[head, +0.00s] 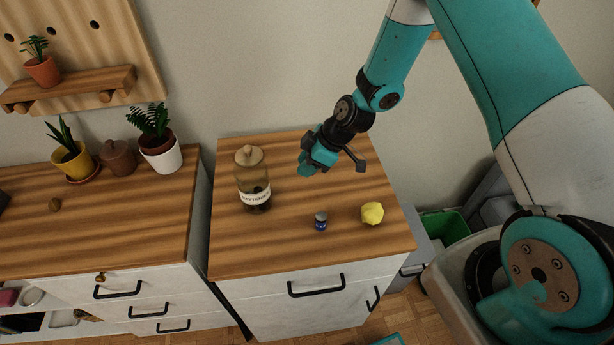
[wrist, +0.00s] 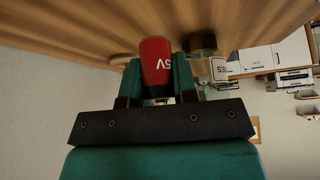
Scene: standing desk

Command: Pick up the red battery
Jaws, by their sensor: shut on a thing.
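The red battery (wrist: 156,62) with white lettering sits between the two teal fingers of my gripper (wrist: 158,78) in the wrist view, and the gripper is shut on it. In the head view my gripper (head: 308,166) is over the back middle of the wooden cabinet top (head: 285,250), right of the jar. The battery is hidden there behind the fingers. I cannot tell whether it touches the wood.
A glass jar (head: 253,190) with a wooden lid and a batteries label stands left of my gripper. A small blue battery (head: 321,222) and a yellow faceted object (head: 372,213) stand in front. A green bin (head: 446,228) is right of the cabinet.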

